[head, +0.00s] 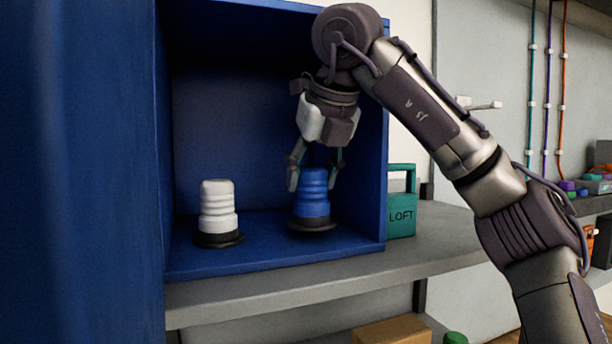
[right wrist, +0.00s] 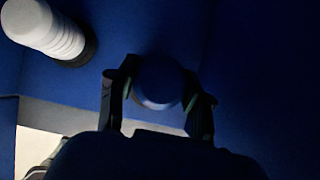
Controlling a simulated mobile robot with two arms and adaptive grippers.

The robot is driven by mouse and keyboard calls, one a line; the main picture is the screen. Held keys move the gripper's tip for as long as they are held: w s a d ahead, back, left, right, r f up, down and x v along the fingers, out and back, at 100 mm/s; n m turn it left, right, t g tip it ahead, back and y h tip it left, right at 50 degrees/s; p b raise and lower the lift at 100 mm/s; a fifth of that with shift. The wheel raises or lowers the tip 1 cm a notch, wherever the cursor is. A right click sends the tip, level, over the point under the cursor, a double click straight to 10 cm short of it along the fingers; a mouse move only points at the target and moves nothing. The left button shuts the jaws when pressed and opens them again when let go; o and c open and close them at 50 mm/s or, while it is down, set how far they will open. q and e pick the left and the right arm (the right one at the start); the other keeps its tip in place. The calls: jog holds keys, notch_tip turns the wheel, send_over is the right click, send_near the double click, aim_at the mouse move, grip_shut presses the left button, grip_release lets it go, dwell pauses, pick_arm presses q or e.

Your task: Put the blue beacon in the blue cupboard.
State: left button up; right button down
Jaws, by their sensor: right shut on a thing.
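The blue beacon (head: 311,200) stands upright on the floor of the open blue cupboard (head: 270,258), toward its right side. Its dark base appears to rest on the cupboard floor. My right gripper (head: 314,180) reaches down into the cupboard and is shut on the upper part of the blue beacon. In the right wrist view the beacon's round top (right wrist: 159,82) sits between the two fingers. My left gripper is not in view.
A white beacon (head: 217,210) stands in the cupboard left of the blue one, with a gap between. A teal box marked LOFT (head: 402,215) stands on the grey shelf (head: 445,232) just right of the cupboard. A blue panel (head: 80,170) fills the left.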

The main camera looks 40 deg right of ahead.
aim_at(306, 184)
jog(key=w, duration=0.1)
jog(key=w+f+p, duration=0.1)
jog(key=shift+w+d+f, duration=0.15)
jog(key=shift+w+d, duration=0.05)
jog(key=shift+w, duration=0.1)
jog(key=shift+w+f, duration=0.15)
jog(key=shift+f, duration=0.05)
jog(key=shift+s+d, duration=0.1)
jog(key=shift+s, duration=0.2)
jog(key=shift+f, duration=0.1)
jog(key=c, duration=0.7)
grip_release()
jog(key=shift+o, duration=1.1)
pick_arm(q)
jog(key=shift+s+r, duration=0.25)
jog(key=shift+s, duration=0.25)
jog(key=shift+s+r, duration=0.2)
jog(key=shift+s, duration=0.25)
pick_arm(e)
jog(key=shift+w, duration=0.15)
